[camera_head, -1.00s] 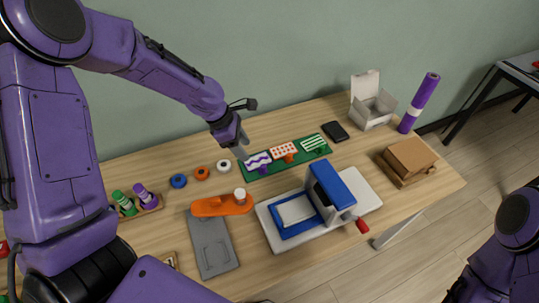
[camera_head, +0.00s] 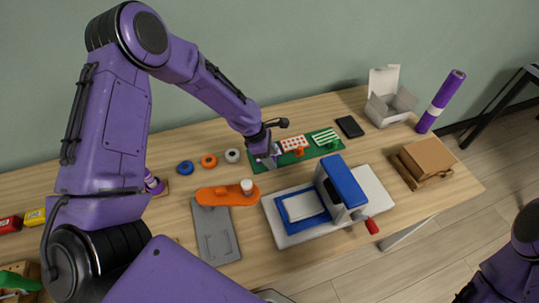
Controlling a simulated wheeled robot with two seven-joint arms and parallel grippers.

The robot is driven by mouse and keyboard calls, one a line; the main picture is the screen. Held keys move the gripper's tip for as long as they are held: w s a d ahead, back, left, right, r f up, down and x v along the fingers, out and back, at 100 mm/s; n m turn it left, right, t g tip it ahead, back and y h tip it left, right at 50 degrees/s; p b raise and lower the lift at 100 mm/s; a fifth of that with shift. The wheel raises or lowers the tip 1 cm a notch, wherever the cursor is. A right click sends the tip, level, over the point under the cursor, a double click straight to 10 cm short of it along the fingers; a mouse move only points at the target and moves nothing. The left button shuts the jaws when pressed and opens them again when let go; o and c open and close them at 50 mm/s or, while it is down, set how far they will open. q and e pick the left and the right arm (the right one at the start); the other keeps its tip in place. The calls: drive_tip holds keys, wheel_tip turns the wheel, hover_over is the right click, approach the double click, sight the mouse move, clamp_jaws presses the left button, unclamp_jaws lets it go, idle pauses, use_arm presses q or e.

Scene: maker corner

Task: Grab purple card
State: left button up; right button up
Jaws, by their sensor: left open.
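A green mat (camera_head: 317,151) lies near the back of the table with patterned cards standing on it in small holders. The red-dotted card (camera_head: 295,142) and the green-striped card (camera_head: 325,137) show clearly. The purple card's place is at the mat's left end, where my left gripper (camera_head: 268,158) now covers most or all of it. The left gripper is open, pointing down at that spot. I cannot tell whether its fingers are around the card or touching it. Part of my right arm shows at the lower right, but its gripper is out of view.
Blue, orange and white rings (camera_head: 209,161) lie left of the mat. In front are an orange tool (camera_head: 227,194), a grey plate (camera_head: 215,234) and a blue-and-white press (camera_head: 343,185). A black wallet-like item (camera_head: 350,127) and an open white box (camera_head: 390,108) stand to the right.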

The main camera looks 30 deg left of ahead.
use_arm(q)
clamp_jaws()
drive_tip(key=shift+r, duration=0.1)
